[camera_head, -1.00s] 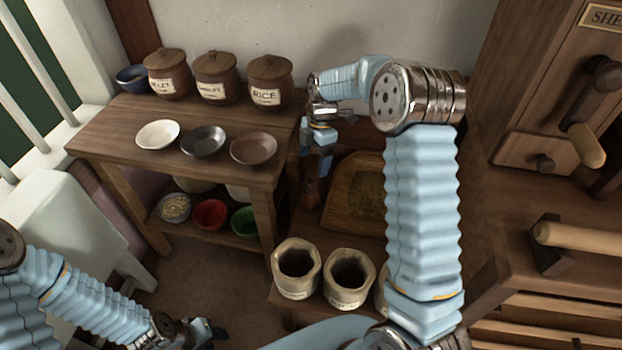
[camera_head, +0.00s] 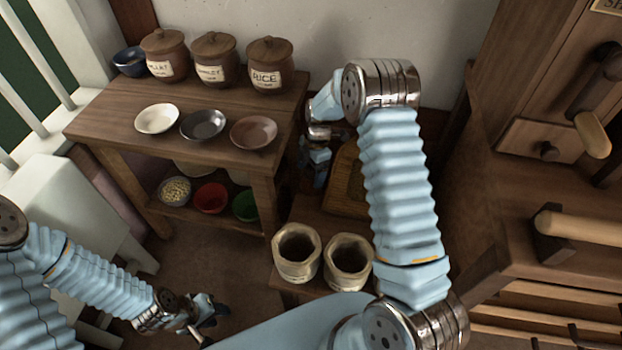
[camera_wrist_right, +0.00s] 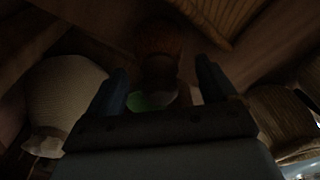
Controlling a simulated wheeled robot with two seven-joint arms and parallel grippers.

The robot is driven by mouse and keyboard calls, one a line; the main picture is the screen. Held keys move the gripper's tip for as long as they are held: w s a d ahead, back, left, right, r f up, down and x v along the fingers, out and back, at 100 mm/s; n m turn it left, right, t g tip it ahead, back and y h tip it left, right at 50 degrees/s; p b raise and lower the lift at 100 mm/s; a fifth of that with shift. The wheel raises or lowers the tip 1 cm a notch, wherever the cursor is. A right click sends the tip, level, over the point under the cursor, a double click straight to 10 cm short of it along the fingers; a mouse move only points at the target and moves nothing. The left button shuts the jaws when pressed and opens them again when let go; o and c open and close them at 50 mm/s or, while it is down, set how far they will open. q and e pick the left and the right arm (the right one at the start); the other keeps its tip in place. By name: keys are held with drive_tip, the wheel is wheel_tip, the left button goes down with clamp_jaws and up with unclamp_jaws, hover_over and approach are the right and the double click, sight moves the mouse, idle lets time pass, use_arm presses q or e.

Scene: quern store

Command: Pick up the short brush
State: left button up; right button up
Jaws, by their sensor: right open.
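In the right wrist view, a brown, rounded thing with a narrower part below it (camera_wrist_right: 160,45) lies between and just beyond my fingers. It is probably the short brush, but the view is too dark to be sure. My right gripper (camera_wrist_right: 162,78) is open around its near end, with no clear contact on either finger. In the head view my right gripper (camera_head: 318,172) points down between the table and the wooden tray. The brush cannot be made out there. My left gripper (camera_head: 205,318) is low at the left, over the floor, its jaws unclear.
The wooden tray (camera_head: 342,194) is close to the right gripper. Two open pots (camera_head: 297,270) stand in front of it. The table (camera_head: 110,112) at left holds lidded jars (camera_head: 267,77) and shallow bowls (camera_head: 203,126). A wooden cabinet (camera_head: 520,190) bounds the right side.

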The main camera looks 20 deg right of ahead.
drive_tip(key=shift+a+f, duration=0.1)
drive_tip(key=shift+f, duration=0.45)
drive_tip(key=shift+c, duration=0.2)
drive_tip(key=c, duration=1.1)
drive_tip(key=shift+r, duration=0.15)
